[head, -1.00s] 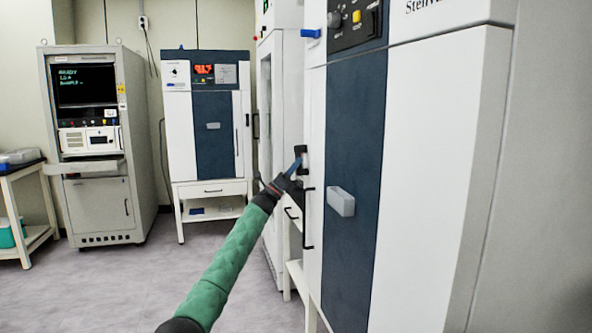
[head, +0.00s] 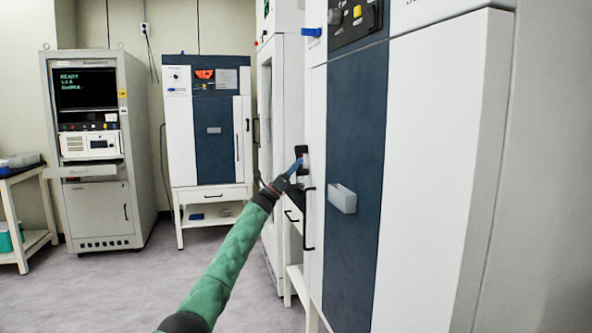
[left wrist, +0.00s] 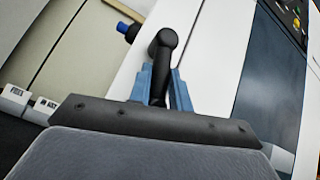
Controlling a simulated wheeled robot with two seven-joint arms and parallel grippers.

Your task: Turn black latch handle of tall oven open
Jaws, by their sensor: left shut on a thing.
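The tall oven (head: 432,170) stands close on the right, white with a dark blue panel, its door shut. Its black latch handle (head: 304,154) sits on the white left edge of the front. In the left wrist view the black latch handle (left wrist: 163,50) has a round hub at the top, with its lever running down between the blue fingers. My left gripper (head: 298,167) is shut on this lever; it also shows in the left wrist view (left wrist: 160,90). The lever's lower end is hidden by the gripper body. My right gripper is not in view.
A black pull handle (head: 308,218) is just below the latch. A blue knob (head: 311,32) is above it. A smaller oven (head: 212,130) and a grey instrument rack (head: 100,150) stand behind. The floor (head: 150,275) at left is clear.

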